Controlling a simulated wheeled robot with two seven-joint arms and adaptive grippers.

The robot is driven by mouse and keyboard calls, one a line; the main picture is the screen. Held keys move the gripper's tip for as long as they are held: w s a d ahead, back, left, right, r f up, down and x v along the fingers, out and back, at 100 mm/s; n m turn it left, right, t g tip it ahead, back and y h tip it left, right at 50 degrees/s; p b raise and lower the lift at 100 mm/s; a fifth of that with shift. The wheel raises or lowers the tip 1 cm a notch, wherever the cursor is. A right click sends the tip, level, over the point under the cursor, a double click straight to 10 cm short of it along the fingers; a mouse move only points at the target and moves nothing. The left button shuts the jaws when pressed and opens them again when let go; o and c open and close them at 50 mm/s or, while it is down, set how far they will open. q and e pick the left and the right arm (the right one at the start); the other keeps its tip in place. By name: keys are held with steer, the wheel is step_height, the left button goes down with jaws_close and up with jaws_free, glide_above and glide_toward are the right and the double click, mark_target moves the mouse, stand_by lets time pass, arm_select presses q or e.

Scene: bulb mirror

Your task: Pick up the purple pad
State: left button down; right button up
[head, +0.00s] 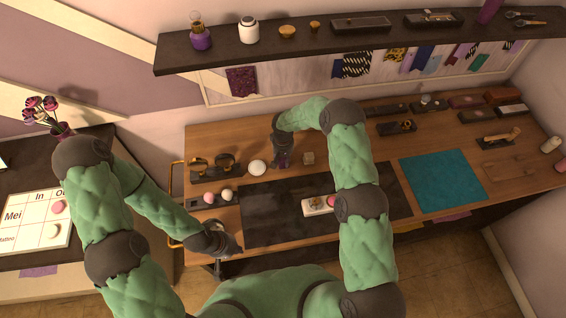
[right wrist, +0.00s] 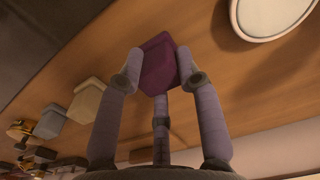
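The purple pad (right wrist: 158,62) is a small dark purple block between the fingertips of my right gripper (right wrist: 158,72) in the right wrist view. The fingers come together on its two sides and look to touch it; a third finger is below. I cannot tell whether the pad touches the table. In the head view my right gripper (head: 283,158) points down at the back of the wooden table, and the pad is mostly hidden there. My left gripper (head: 222,250) is low by the table's front left edge; its fingers are too unclear to judge.
A round white item (head: 257,167) and a small beige block (head: 308,158) stand either side of my right gripper. A dark mat (head: 270,215) lies in front, with a white item (head: 316,206) on it. A teal mat (head: 440,180) is right. A shelf (head: 350,43) hangs above.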

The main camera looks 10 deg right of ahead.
steer(key=shift+c, duration=0.3)
arm_select(q)
steer(key=shift+f, duration=0.1)
arm_select(e)
steer(key=shift+r, duration=0.75)
arm_select(q)
steer(key=shift+f+b, duration=0.25)
steer(key=shift+b, duration=0.1)
arm_select(e)
steer(key=s+d+r, duration=0.2)
steer(key=s+r, duration=0.9)
steer(key=s, duration=0.3)
steer(key=shift+r, duration=0.25)
